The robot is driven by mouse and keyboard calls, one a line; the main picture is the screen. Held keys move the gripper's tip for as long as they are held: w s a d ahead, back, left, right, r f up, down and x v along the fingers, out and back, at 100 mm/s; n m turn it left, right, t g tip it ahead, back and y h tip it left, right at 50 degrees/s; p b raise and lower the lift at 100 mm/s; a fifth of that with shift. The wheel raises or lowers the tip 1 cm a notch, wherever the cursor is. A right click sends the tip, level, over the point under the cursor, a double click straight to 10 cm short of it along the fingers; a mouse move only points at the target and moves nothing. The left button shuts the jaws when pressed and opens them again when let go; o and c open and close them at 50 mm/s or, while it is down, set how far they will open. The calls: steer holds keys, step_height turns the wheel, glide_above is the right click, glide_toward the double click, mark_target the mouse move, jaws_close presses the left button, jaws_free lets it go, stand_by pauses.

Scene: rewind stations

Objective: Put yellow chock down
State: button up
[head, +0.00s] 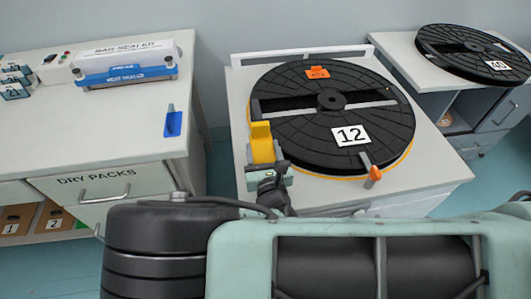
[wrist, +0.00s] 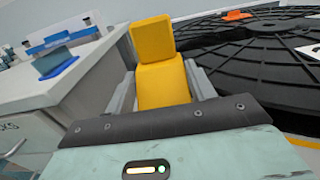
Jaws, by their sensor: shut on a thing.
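The yellow chock (head: 261,143) is an L-shaped block beside the left rim of the black reel marked 12 (head: 330,118). In the wrist view the chock (wrist: 162,80) stands between the two grey fingers. My gripper (head: 268,168) is shut on it. Its lower end is hidden behind my gripper, so I cannot tell whether it touches the table top (head: 240,110). In the wrist view the reel (wrist: 255,65) lies just right of the chock.
An orange-tipped lever (head: 375,173) stands at the reel's front edge, and an orange tag (head: 318,72) lies on the reel. A counter with a bag sealer (head: 125,62) and a blue clip (head: 172,122) is at left. Another reel marked 40 (head: 475,52) is at right.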

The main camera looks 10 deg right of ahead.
steer(key=shift+f, duration=1.35)
steer(key=shift+f, duration=0.15)
steer(key=o, duration=1.2)
